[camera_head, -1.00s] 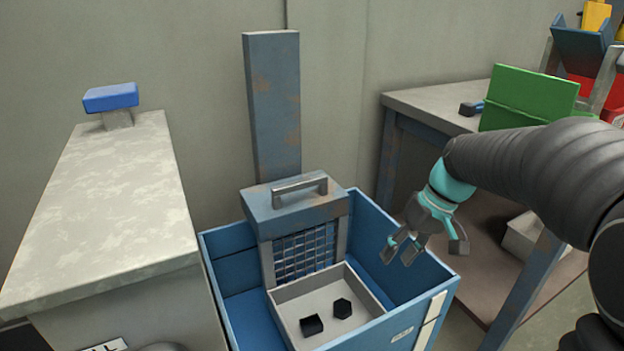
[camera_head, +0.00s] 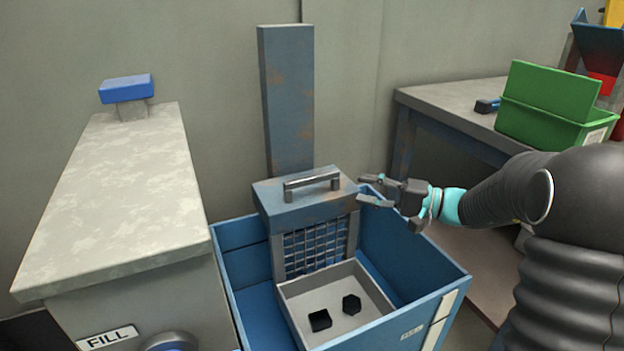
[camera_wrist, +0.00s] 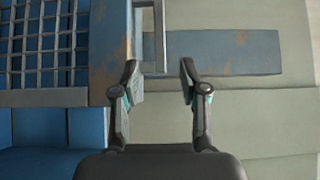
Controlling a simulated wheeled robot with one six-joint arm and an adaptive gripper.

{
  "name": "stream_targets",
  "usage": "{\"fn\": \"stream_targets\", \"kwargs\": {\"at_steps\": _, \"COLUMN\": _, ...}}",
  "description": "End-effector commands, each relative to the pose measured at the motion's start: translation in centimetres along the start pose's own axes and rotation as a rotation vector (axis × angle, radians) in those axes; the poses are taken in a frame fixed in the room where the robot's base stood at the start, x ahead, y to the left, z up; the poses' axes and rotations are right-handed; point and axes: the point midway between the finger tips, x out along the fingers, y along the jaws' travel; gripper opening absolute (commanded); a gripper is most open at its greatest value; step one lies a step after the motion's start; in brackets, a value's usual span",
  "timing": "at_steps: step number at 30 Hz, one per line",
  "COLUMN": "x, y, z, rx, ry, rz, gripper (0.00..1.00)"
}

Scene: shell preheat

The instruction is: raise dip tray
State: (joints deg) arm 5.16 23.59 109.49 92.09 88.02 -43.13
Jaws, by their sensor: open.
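The dip tray (camera_head: 296,291) is a pale, shallow tray with two small dark pieces in it, low inside a blue tank (camera_head: 399,255). A wire grid (camera_head: 314,246) stands behind it, below a blue-grey block (camera_head: 306,204) with a metal bar handle (camera_head: 312,180) on top. A rust-spotted upright post (camera_head: 287,100) rises behind the block. My gripper (camera_head: 366,190) is open and empty, just right of the handle and pointing left. In the wrist view my gripper (camera_wrist: 159,72) has its fingers apart, with the handle (camera_wrist: 158,32) just beyond and between them. I see no contact.
A grey counter (camera_head: 120,190) with a blue-topped knob (camera_head: 127,90) and a FILL label (camera_head: 107,338) stands at left. A workbench (camera_head: 460,105) with a green bin (camera_head: 550,110) is at right. The tank's walls surround the tray.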

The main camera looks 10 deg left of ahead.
Motion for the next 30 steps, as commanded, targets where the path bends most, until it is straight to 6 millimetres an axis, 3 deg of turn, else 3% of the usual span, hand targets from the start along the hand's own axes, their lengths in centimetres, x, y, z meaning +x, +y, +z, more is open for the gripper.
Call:
{"fn": "stream_targets", "kwargs": {"at_steps": 18, "x": 10.5, "y": 0.0, "z": 0.1, "rx": 0.000, "ry": -0.004, "rz": 0.002, "gripper": 0.44}}
{"fn": "stream_targets", "kwargs": {"at_steps": 24, "x": 12.6, "y": 0.0, "z": 0.1, "rx": 0.001, "ry": -0.002, "rz": 0.003, "gripper": 0.44}}
{"fn": "stream_targets", "kwargs": {"at_steps": 30, "x": 13.2, "y": 0.1, "z": 0.1, "rx": 0.001, "ry": -0.001, "rz": 0.003, "gripper": 0.44}}
